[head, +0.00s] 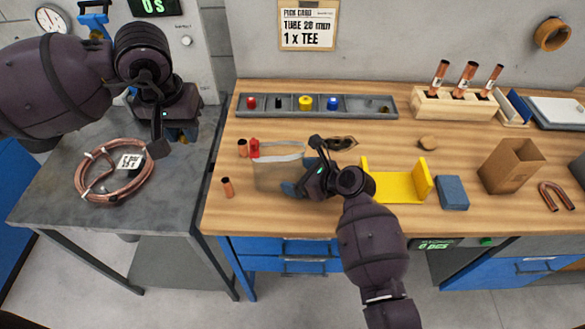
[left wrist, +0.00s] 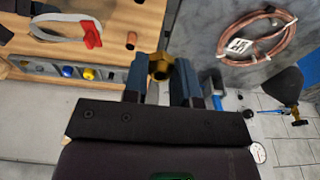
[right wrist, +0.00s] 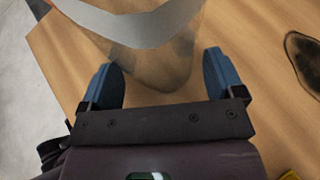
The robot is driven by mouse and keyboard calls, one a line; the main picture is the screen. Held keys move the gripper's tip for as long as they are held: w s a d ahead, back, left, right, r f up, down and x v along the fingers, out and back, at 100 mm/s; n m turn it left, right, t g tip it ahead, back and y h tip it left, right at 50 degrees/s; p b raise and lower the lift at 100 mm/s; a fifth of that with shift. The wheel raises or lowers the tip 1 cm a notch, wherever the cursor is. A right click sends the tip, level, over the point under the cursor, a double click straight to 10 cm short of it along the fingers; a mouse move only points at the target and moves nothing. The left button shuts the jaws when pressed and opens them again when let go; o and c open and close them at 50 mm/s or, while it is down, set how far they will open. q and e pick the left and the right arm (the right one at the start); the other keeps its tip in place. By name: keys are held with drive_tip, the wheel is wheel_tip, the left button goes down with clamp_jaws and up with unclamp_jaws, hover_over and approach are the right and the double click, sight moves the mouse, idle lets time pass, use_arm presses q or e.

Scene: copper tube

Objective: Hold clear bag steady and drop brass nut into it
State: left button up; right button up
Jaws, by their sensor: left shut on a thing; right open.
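The clear bag (head: 268,178) stands on the wooden bench with its pale rim up and a red clip (head: 254,148) at its left corner. My right gripper (head: 302,172) is beside the bag's right side. In the right wrist view its blue fingers are open, one on each side of the bag's near end (right wrist: 160,68); I cannot tell whether they touch it. My left gripper (left wrist: 161,80) is shut on the brass nut (left wrist: 160,66). In the head view my left gripper (head: 160,140) is raised above the grey table, left of the bag, and the nut is not discernible there.
A copper coil (head: 115,170) lies on the grey table. Short copper pieces (head: 228,187) stand left of the bag. A parts tray (head: 318,105) lies behind it. A yellow bracket (head: 395,187), blue block (head: 452,193) and cardboard box (head: 511,165) stand to the right.

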drive_tip(key=shift+c, duration=0.4)
drive_tip(key=c, duration=0.5)
